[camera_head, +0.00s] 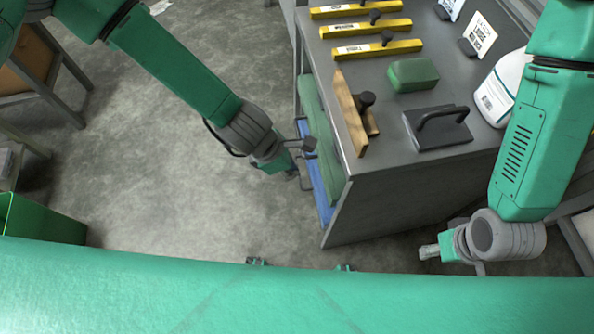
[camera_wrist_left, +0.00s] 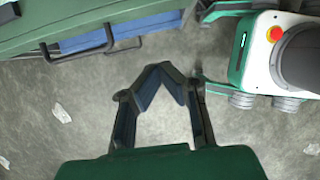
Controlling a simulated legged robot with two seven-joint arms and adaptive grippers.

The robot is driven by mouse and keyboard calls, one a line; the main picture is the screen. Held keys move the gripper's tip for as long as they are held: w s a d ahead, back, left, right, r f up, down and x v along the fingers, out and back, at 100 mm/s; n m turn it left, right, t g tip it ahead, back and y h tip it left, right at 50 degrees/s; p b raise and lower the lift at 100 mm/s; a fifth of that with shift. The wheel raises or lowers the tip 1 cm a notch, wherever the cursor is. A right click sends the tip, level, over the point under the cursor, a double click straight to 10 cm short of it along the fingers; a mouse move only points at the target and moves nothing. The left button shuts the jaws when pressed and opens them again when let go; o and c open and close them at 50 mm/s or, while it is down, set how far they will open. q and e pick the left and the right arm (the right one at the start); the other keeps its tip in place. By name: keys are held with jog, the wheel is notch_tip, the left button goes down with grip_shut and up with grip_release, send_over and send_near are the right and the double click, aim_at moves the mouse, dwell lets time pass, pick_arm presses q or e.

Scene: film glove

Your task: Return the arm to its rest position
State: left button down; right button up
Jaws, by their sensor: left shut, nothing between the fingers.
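My left arm comes in from the left in the head view and ends in my left gripper (camera_head: 303,172), close to the left side of the grey workbench (camera_head: 400,195). In the left wrist view my left gripper (camera_wrist_left: 166,72) has its fingertips together with nothing between them, above the bare floor.
Bare concrete floor (camera_head: 160,160) lies left.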

pick_arm(q)
jog(key=s+a+m+y, duration=0.2)
jog(key=s+a+m, duration=0.6)
jog(key=a+m, duration=0.2)
jog(key=s+a+m+y, duration=0.2)
jog(key=s+a+m, duration=0.7)
jog(key=a, duration=0.5)
jog(key=shift+s+a+r+m+g, duration=0.2)
jog(key=shift+m+g, duration=0.1)
jog(key=shift+m, duration=1)
jog(key=shift+d, duration=0.25)
